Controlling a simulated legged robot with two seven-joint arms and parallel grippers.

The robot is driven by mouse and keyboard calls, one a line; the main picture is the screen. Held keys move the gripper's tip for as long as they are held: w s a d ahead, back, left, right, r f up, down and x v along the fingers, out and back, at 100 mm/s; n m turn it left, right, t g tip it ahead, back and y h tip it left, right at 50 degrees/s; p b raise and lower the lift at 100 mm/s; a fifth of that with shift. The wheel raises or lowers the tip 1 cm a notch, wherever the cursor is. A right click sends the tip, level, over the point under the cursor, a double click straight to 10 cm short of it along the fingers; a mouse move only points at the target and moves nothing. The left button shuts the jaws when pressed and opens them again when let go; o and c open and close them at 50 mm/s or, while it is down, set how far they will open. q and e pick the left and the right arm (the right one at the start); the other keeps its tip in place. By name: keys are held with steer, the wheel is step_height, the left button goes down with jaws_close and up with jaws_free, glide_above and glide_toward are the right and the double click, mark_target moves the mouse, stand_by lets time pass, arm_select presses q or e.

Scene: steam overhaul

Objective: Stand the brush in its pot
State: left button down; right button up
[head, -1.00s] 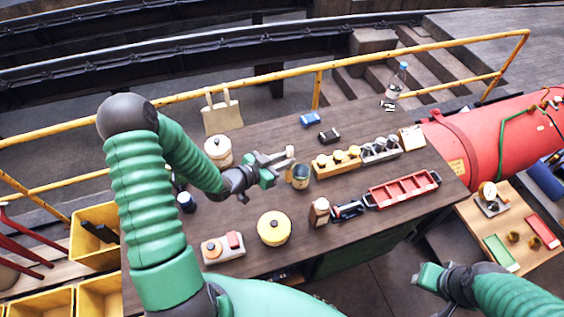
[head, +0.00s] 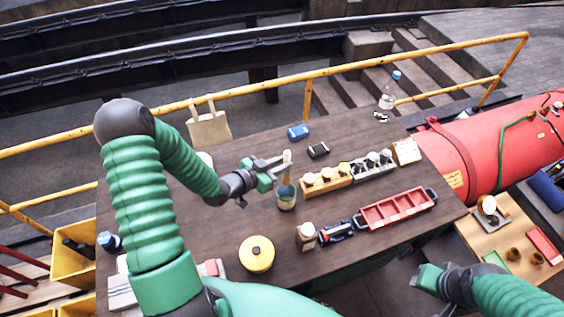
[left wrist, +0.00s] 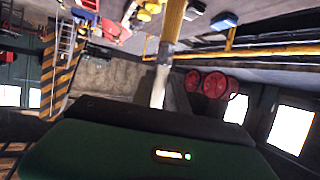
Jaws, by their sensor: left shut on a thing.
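The brush (head: 287,157) is upright in my left gripper (head: 283,161), which is shut on it. Its pot (head: 287,200), a small grey-teal cup with a tan band, stands on the table just below. The brush lines up over the pot's mouth in the head view; I cannot tell whether its lower end is inside. In the left wrist view the brush (left wrist: 172,28) shows a yellow part and a pale part behind the dark gripper body; the pot is not clear there. My right gripper (head: 430,276) is off the table's front right; its jaw opening is unclear.
The back left is fairly clear.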

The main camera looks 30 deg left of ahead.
mark_target(284, 175)
arm_select(q)
step_height(284, 175, down, 7)
steer(key=b, duration=0.5)
steer(key=shift+w+f, duration=0.1)
steer(key=shift+f+b, duration=1.85)
steer(key=shift+f, duration=0.15)
steer(key=c, duration=1.2)
jaws_free()
steer(key=shift+c, duration=0.2)
